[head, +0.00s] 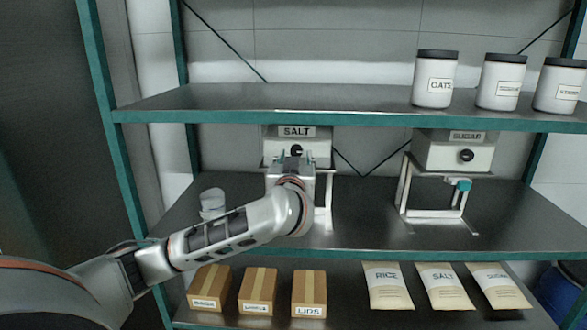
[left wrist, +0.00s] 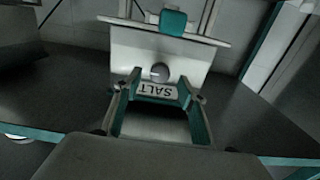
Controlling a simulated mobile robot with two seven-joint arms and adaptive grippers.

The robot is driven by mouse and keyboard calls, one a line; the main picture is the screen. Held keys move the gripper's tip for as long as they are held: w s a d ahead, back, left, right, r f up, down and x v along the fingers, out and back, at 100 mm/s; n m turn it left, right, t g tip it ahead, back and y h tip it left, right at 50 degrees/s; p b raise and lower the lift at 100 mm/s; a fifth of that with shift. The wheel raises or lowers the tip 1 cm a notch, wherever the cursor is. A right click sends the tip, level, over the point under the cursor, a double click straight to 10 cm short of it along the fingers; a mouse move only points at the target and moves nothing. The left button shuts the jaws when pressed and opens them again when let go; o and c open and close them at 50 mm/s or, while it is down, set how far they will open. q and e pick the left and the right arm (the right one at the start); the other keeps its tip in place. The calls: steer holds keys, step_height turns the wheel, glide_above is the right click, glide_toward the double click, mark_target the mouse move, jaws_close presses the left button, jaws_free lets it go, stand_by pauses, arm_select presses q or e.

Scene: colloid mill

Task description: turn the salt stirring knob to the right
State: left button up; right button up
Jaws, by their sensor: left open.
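The salt box is a white machine (head: 322,150) with a SALT label, on a white stand on the middle shelf. Its dark round salt stirring knob (head: 296,150) shows just above my left gripper (head: 291,158). In the left wrist view the box is upside down, with the knob (left wrist: 160,72) beside the label (left wrist: 157,90). My left gripper (left wrist: 160,84) is open, its two fingers apart either side of the label, pointing at the box face near the knob. Whether they touch the box I cannot tell. My arm hides the lower front of the salt stand. My right gripper is not in view.
The upper shelf (head: 250,98) lies close above the salt box and carries white jars (head: 434,80). A white container (head: 212,203) stands left of my arm. Boxes and bags fill the lower shelf.

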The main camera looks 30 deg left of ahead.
arm_select(q)
steer(key=v, duration=0.9)
steer(key=shift+w, duration=0.1)
